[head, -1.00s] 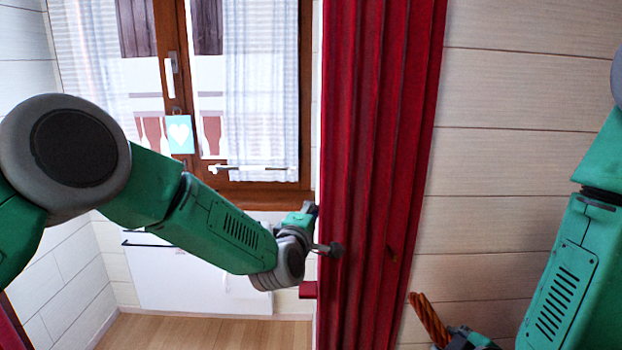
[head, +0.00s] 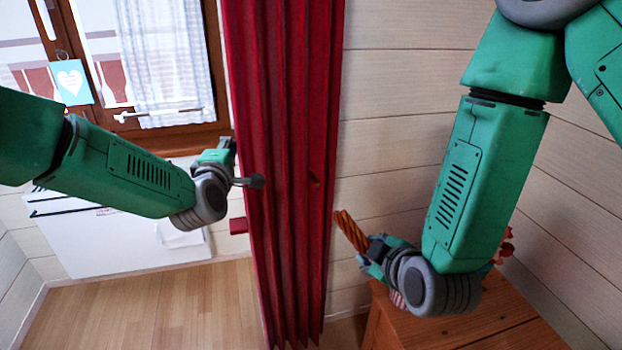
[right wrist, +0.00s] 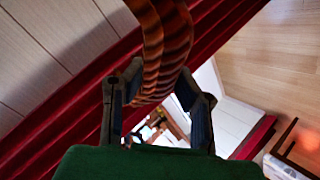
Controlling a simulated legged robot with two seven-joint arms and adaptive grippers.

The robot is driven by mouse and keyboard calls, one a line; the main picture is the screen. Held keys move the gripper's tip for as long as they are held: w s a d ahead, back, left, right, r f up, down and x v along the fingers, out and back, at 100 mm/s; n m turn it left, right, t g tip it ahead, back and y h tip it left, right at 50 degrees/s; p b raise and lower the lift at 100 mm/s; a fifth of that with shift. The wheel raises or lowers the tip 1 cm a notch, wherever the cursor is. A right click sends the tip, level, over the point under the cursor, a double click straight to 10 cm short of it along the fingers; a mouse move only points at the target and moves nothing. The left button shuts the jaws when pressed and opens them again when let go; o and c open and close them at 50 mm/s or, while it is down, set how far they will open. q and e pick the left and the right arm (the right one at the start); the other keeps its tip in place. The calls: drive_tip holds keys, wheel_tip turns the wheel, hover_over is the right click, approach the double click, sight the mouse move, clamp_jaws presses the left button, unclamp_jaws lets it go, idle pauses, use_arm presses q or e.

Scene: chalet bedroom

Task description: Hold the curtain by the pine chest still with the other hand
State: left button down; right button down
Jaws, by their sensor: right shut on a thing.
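The red curtain (head: 290,120) hangs in tall folds right of the window in the head view, and it crosses the right wrist view (right wrist: 60,140). My left gripper (head: 240,165) is at the curtain's left edge, with one dark finger end in front of the cloth. Whether its jaws are closed on the cloth is unclear. My right gripper (head: 371,246) is shut on a twisted orange-brown cord (head: 350,231), right of the curtain and apart from it. The cord rises between the fingers in the right wrist view (right wrist: 163,50). The pine chest (head: 470,332) stands below my right forearm.
The window (head: 165,65) with a pale checked curtain (head: 165,60) and a heart sign (head: 71,80) is at the left. A white panel (head: 120,235) stands below it. Red flowers (head: 504,247) show partly behind my right forearm. The wooden floor (head: 170,305) is clear.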

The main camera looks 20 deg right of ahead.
drive_tip(key=w+a+f+n+t+y, duration=0.2)
drive_tip(key=w+a+f+n+y, duration=0.2)
drive_tip(key=a+n, duration=0.35)
drive_tip(key=w+a+f+n+t+y, duration=0.35)
drive_tip(key=a+n, duration=0.25)
drive_tip(key=a, duration=0.2)
drive_tip(key=w+f, duration=0.2)
drive_tip(key=w, duration=0.8)
drive_tip(key=shift+f+g, duration=0.35)
drive_tip(key=shift+f, duration=0.15)
drive_tip(key=c, duration=1.2)
unclamp_jaws()
drive_tip(key=shift+y, duration=0.35)
drive_tip(key=v, duration=1.1)
drive_tip(key=shift+s+d, duration=0.1)
drive_tip(key=shift+s, duration=0.3)
